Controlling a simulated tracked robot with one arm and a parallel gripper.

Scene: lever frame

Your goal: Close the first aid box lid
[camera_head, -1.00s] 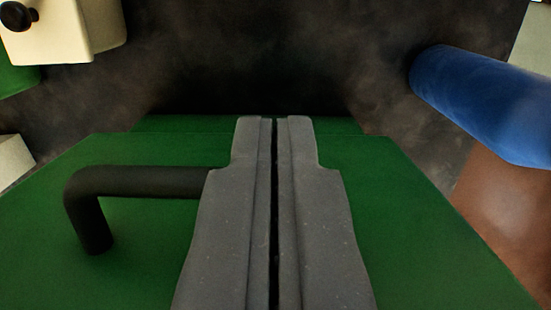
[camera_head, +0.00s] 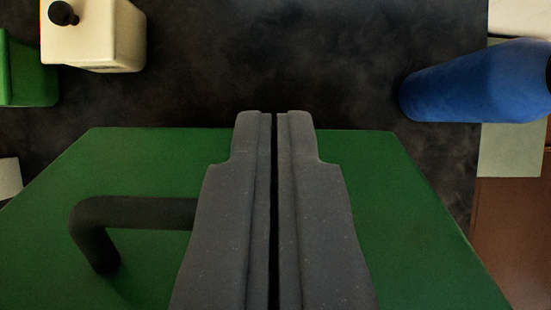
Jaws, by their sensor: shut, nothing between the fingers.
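The first aid box shows as a wide green panel (camera_head: 390,200) across the lower picture, most likely its lid. A dark bent handle (camera_head: 140,212) stands on its left part. The right end of the handle is hidden behind my gripper (camera_head: 273,115). My gripper is shut and empty, pointing forward over the middle of the panel. Its fingertips reach just past the panel's far edge in the picture. I cannot tell whether the fingers touch the panel. The near part of the box is out of view.
A dark surface (camera_head: 270,50) lies beyond the panel and is clear in the middle. A cream block with a black knob (camera_head: 100,38) and a green object (camera_head: 28,72) stand at the upper left. A blue cylinder (camera_head: 475,82) lies at the upper right, with a brown surface (camera_head: 512,235) below it.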

